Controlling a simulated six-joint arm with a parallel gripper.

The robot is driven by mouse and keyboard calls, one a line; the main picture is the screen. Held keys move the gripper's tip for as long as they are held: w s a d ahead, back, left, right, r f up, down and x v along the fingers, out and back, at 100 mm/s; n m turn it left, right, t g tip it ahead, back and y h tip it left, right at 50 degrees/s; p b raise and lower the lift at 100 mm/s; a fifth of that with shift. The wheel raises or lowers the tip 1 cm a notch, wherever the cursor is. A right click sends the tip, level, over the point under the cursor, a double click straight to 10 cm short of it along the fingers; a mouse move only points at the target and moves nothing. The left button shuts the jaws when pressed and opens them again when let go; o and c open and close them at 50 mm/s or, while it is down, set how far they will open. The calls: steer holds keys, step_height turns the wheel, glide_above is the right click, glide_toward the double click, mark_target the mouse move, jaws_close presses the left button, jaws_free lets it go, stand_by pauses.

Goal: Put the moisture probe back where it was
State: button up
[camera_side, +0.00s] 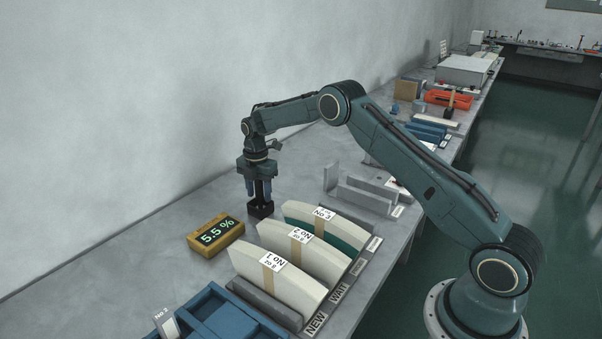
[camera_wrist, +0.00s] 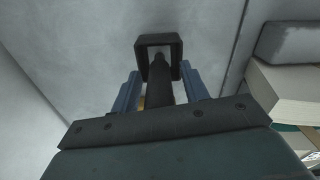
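The moisture probe (camera_side: 263,188) is dark and upright, with its lower end at a small black square holder (camera_side: 261,209). In the wrist view the probe (camera_wrist: 160,82) runs down to the holder (camera_wrist: 143,51), whose rim surrounds its narrow tip. Whether the tip rests on the bottom is hidden. My gripper (camera_side: 263,192) points straight down over the holder, with one blue finger on each side of the probe. In the wrist view the gripper (camera_wrist: 161,92) shows narrow gaps between its fingers and the probe, so it looks open around it.
Curved cream stacks (camera_side: 292,264) with number labels stand in a rack in front. A blue tray (camera_side: 220,315) is at the bottom, and grey blocks (camera_side: 362,196) stand to the right. The wall is behind.

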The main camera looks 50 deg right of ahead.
steer(key=shift+r, duration=0.2)
step_height(320, 180, up, 12)
steer(key=shift+f, duration=0.15)
stand_by(0.5)
stand_by(0.5)
steer(key=shift+s+a+r, duration=0.15)
steer(key=shift+s+r, duration=0.05)
steer(key=shift+r, duration=0.5)
steer(key=s+a+r+m+t, duration=0.2)
steer(key=s+a+r+m, duration=0.25)
steer(key=s+r, duration=0.5)
steer(key=s+a+r+m+t, duration=0.1)
steer(key=s+a+r+m, duration=0.2)
steer(key=s+r+m, duration=0.45)
steer(key=s+a+f+m+t, duration=0.1)
steer(key=s+m, duration=0.3)
steer(key=s, duration=0.9)
steer(key=s+a+f+m+t, duration=0.1)
steer(key=s+a+f+m, duration=0.1)
steer(key=s, duration=1)
steer(key=shift+s+a+f+m+t, duration=0.3)
steer(key=shift+s+f+m, duration=0.1)
steer(key=shift+f+m, duration=0.45)
